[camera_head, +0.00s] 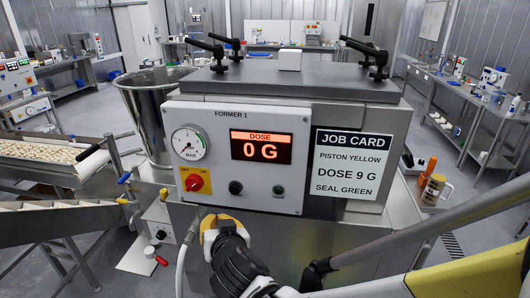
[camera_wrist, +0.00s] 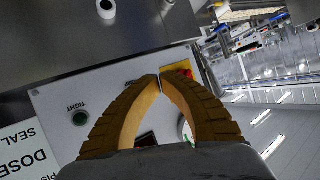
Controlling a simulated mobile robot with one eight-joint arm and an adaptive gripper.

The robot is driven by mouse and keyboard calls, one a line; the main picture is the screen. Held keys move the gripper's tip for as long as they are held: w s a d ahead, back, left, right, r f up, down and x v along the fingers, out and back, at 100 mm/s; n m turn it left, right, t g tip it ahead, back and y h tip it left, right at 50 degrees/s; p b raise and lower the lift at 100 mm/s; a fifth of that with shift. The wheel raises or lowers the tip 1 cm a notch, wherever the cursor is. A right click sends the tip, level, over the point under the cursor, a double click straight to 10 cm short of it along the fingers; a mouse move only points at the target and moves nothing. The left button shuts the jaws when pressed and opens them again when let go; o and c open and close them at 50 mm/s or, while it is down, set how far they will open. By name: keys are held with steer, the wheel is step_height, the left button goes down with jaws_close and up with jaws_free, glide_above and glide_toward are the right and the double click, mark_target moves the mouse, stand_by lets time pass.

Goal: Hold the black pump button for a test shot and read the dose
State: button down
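The black pump button (camera_head: 235,187) is on the front panel of the machine marked FORMER 1, below the display. The dose display (camera_head: 261,147) reads 0 G in red. My gripper (camera_head: 211,222) is below the panel's lower edge, below and left of the black button. In the wrist view my gripper (camera_wrist: 160,77) has its yellow, ribbed fingers meeting at the tips with nothing seen between them. I cannot make out the black button there; the fingers cover part of the panel. The job card (camera_head: 349,164) reads PISTON YELLOW, DOSE 9 G, SEAL GREEN.
A red knob on a yellow plate (camera_head: 193,181) is left of the black button, and a green button (camera_head: 278,190) is right of it. A pressure gauge (camera_head: 188,143) sits above. A steel hopper (camera_head: 152,105) and a pasta conveyor (camera_head: 48,152) stand at left.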

steer(key=w, duration=0.8)
steer(key=shift+w+d, duration=0.15)
steer(key=shift+d, duration=0.2)
steer(key=shift+w, duration=0.1)
stand_by(1.0)
steer(key=shift+w, duration=0.35)
steer(key=shift+w+d+b, duration=0.1)
steer(key=shift+w+b, duration=0.25)
steer(key=shift+w, duration=0.05)
stand_by(0.6)
steer(key=shift+s, duration=0.1)
stand_by(2.8)
steer(key=shift+s, duration=0.75)
steer(key=shift+s+a, duration=0.15)
steer(key=shift+s, duration=1.1)
steer(key=shift+s+a, duration=0.15)
steer(key=shift+s, duration=1.1)
